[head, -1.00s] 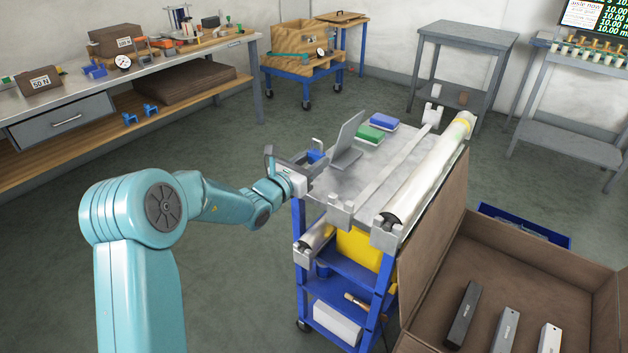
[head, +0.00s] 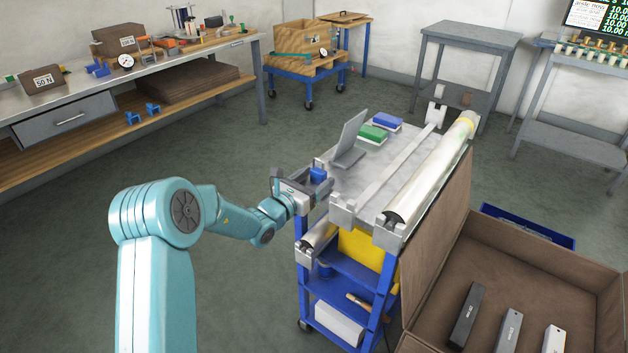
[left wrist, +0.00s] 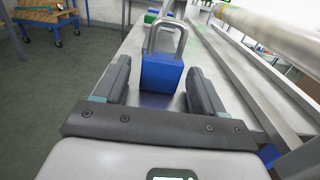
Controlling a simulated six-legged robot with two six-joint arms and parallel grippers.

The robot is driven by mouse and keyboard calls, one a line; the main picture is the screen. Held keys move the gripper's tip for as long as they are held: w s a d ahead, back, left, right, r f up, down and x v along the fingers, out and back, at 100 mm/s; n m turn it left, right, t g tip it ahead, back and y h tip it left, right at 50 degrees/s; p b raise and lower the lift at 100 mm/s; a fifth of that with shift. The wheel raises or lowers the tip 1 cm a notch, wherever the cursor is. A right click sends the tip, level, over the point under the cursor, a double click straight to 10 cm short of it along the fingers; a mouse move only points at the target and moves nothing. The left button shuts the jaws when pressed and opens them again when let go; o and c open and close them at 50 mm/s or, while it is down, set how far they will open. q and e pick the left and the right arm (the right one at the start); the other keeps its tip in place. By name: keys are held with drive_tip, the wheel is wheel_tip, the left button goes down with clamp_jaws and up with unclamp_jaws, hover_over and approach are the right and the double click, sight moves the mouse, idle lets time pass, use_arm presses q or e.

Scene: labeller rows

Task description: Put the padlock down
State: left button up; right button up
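The padlock (left wrist: 162,72) has a blue body and a grey shackle. In the left wrist view it stands upright, shackle up, over the grey cart top (left wrist: 127,50), with a dark shadow below. In the head view the padlock (head: 318,174) shows as a small blue block at the cart top's near left edge. My left gripper (head: 312,184) is around it. In the left wrist view its two dark fingers (left wrist: 159,75) are apart on either side of the padlock, with a clear gap on the left and a very narrow one on the right. My right gripper is not in view.
A grey angled plate (head: 350,138) stands just beyond the padlock, with green (head: 373,133) and blue (head: 388,121) blocks behind. A long roller (head: 432,168) runs along the cart's right side. An open brown case (head: 435,255) is at right.

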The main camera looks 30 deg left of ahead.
use_arm(q)
drive_tip(key=shift+s+r, duration=0.1)
drive_tip(key=shift+r, duration=0.15)
drive_tip(key=shift+s, duration=0.15)
drive_tip(key=s, duration=1.2)
drive_tip(key=s+d+f+m+g+h, duration=0.4)
drive_tip(key=s+d+f+m+g, duration=0.2)
drive_tip(key=d+f, duration=0.35)
drive_tip(key=s+d+f+m+g+h, duration=0.45)
drive_tip(key=d+f+m+g, duration=0.2)
drive_tip(key=d+f, duration=0.35)
drive_tip(key=s+d+f+m+g+y, duration=0.2)
drive_tip(key=s+f+m, duration=0.3)
drive_tip(key=m, duration=0.5)
drive_tip(key=s+d+f+m+g+y, duration=0.3)
drive_tip(key=s+f+m, duration=0.3)
drive_tip(key=s+m, duration=0.2)
drive_tip(key=d+m, duration=0.1)
drive_tip(key=m, duration=0.1)
drive_tip(key=shift+d+m+y, duration=0.35)
